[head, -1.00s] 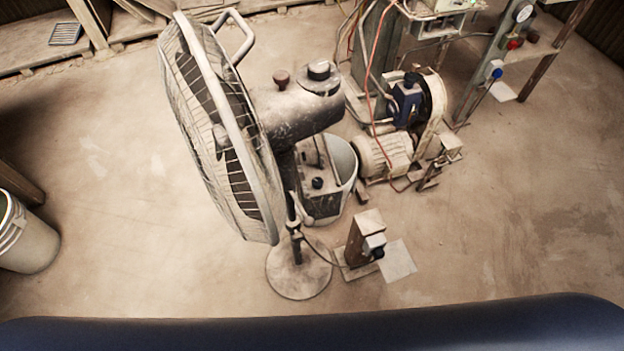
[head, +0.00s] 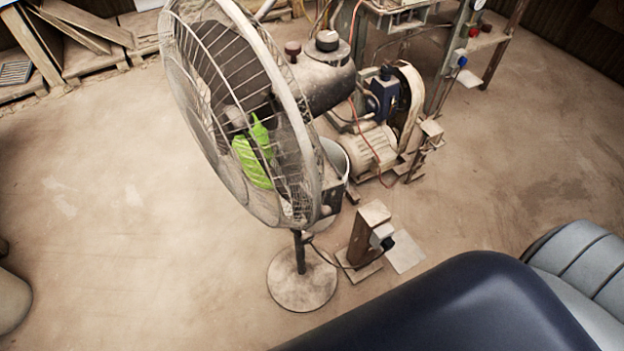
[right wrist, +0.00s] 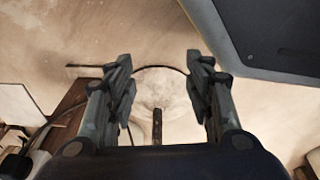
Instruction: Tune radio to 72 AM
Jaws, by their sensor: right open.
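I cannot make out a radio for certain. A grey box (head: 333,200) stands beside a white bucket (head: 337,158) behind the fan in the head view; the fan hides most of it, and no dial reading shows. My right gripper (right wrist: 160,75) is open in the right wrist view, with nothing between its fingers. The floor and a pale round shape lie beyond it. Neither gripper shows in the head view, and my left gripper is in no view.
A dusty standing fan (head: 250,120) on a round base (head: 302,280) blocks the middle. Behind it are a motor (head: 365,150) and a metal frame. A wooden post (head: 368,235) with a switch stands right of the base.

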